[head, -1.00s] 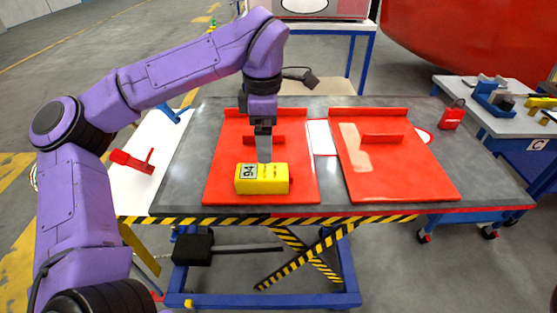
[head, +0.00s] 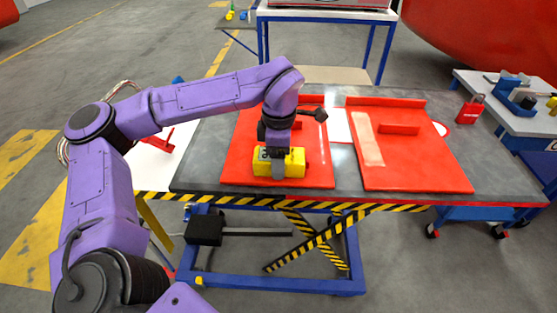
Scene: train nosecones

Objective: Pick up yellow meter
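The yellow meter (head: 293,164) lies on the left red panel (head: 240,160) on the grey lift table, in the head view. My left gripper (head: 279,168) points down at the meter, with a grey finger in front of its near face. The gripper covers the middle of the meter's top and part of its label. The other finger is hidden, so I cannot tell whether the gripper is closed on it. My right gripper is not in view.
A second red panel (head: 416,160) lies to the right. A small red block (head: 470,110) sits at the table's right. A side table (head: 510,115) with blue and grey tools stands at the far right. The grey table (head: 495,165) has bare room near its right edge.

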